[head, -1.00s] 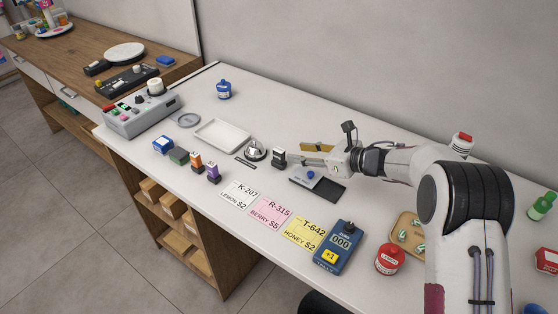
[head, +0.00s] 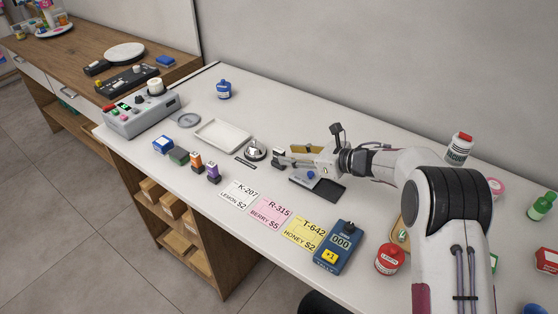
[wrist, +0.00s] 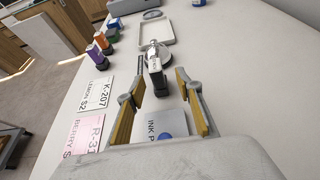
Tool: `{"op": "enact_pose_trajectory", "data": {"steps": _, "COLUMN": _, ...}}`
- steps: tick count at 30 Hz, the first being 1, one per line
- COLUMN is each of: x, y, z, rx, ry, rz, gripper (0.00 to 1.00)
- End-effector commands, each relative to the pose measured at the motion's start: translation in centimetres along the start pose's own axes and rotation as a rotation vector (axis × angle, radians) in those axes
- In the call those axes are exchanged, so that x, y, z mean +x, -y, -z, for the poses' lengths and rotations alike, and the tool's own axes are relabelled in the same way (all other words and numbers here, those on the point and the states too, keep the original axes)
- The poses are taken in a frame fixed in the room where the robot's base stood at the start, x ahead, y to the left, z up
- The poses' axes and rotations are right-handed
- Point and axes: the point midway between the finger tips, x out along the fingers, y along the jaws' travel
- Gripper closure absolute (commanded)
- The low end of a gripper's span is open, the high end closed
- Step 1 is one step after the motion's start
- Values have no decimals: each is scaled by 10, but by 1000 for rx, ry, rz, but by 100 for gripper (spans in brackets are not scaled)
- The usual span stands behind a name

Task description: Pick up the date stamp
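The date stamp (head: 278,154), a small dark upright block with a pale face, stands on the white counter just right of the silver bell. It also shows in the wrist view (wrist: 156,76) as a black and silver piece. My gripper (head: 288,158) is low over the counter, right beside the stamp. In the wrist view its two yellow-lined fingers (wrist: 160,80) are spread, with the stamp between or just beyond their tips. I see a gap on both sides of the stamp and no clear contact.
The ink pad (head: 328,191) lies beneath my gripper. The silver bell (head: 255,151) stands close behind the stamp, with an empty white tray (head: 223,134) beyond. Orange and purple stamps (head: 212,174) stand to the left. Price cards (head: 270,213) and a blue counter device (head: 338,248) lie nearer the front edge.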

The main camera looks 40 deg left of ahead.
Motion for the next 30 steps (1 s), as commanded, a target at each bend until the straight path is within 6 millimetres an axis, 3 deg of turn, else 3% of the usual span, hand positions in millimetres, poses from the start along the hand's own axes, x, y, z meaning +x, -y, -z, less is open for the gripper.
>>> {"op": "enact_pose_trajectory", "data": {"steps": 9, "x": 3, "y": -1, "z": 0, "rx": 0, "ry": 0, "rz": 0, "gripper": 65}}
{"op": "enact_pose_trajectory", "data": {"steps": 21, "x": 41, "y": -6, "z": 1, "rx": -1, "ry": 0, "rz": 0, "gripper": 65}}
{"op": "enact_pose_trajectory", "data": {"steps": 30, "x": 52, "y": -5, "z": 0, "rx": 0, "ry": -1, "rz": 2, "gripper": 65}}
